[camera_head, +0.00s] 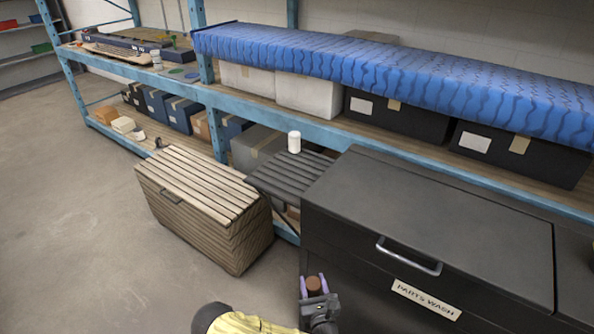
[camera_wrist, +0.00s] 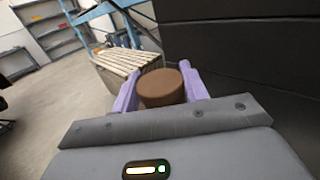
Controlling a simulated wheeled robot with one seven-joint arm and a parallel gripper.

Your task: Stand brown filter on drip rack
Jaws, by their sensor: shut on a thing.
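The brown filter (camera_wrist: 162,88) is a short brown cylinder held between the two purple fingers of my gripper (camera_wrist: 160,92). In the head view the filter (camera_head: 314,284) shows in my gripper (camera_head: 314,286) at the bottom middle, in front of the black cabinet. The drip rack appears to be the dark slatted surface (camera_head: 280,182) between the wooden chest and the black cabinet. A white cylinder (camera_head: 294,142) stands upright at its back edge. My gripper is apart from the rack, nearer the camera. The filter's underside is hidden.
The black cabinet (camera_head: 420,220) with a handle and "PARTS WASH" label stands right of the rack. A slatted wooden chest (camera_head: 200,185) stands left. Blue shelving (camera_head: 330,130) with boxes runs behind. The floor (camera_head: 80,220) at left is clear.

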